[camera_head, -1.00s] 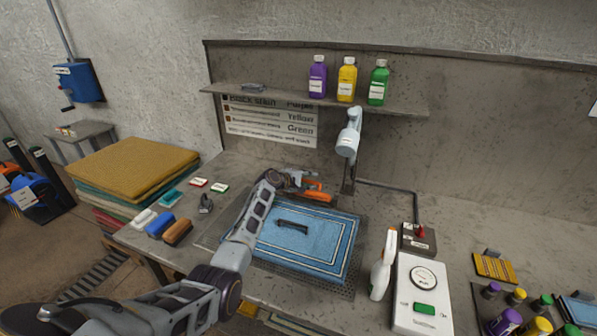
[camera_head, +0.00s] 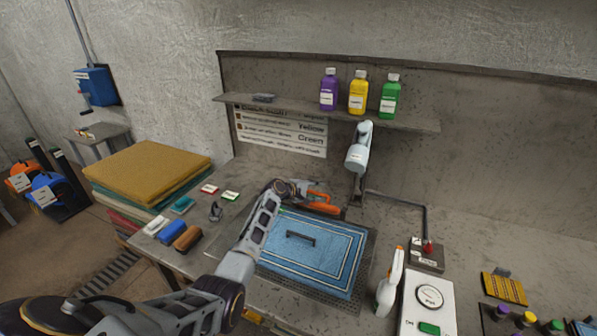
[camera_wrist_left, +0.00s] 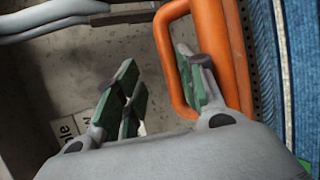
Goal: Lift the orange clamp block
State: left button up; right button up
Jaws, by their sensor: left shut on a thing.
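The orange clamp block (camera_head: 325,208) is at the back edge of the blue rug (camera_head: 335,235) on the worktable. My left gripper (camera_head: 303,192) reaches over the rug to it from the left. In the left wrist view, the orange clamp block (camera_wrist_left: 233,55) shows as a rounded loop beside the blue rug. One green-padded finger of my left gripper (camera_wrist_left: 162,85) is inside that loop, and the other is to the left of the loop's near bar. The gripper is shut on the clamp block; the exact contact is hard to see. My right gripper is out of view.
A pale jointed lamp-like arm (camera_head: 360,150) stands just behind the clamp. A shelf (camera_head: 300,108) with purple, yellow and green bottles is above. A white spray bottle (camera_head: 390,285) and a white dial box (camera_head: 428,300) stand right of the rug. Brushes (camera_head: 187,238) lie left.

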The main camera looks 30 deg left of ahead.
pick_arm(q)
jog(key=r, duration=0.1)
jog(key=a+r+p, duration=0.1)
jog(key=a+r, duration=0.1)
jog(key=shift+r+t, duration=0.25)
jog(key=shift+t, duration=0.05)
jog(key=s+r, duration=0.2)
jog(key=shift+s+a+r+p, duration=0.1)
jog(key=shift+s+a+p, duration=0.25)
jog(key=shift+a, duration=0.05)
jog(key=shift+s+r, duration=0.1)
jog(key=shift+s, duration=0.1)
jog(key=shift+w, duration=0.2)
jog(key=shift+s+r, duration=0.25)
jog(key=shift+s, duration=0.05)
jog(key=shift+s+a+r, duration=0.25)
jog(key=shift+s+r, duration=0.1)
jog(key=shift+r, duration=0.2)
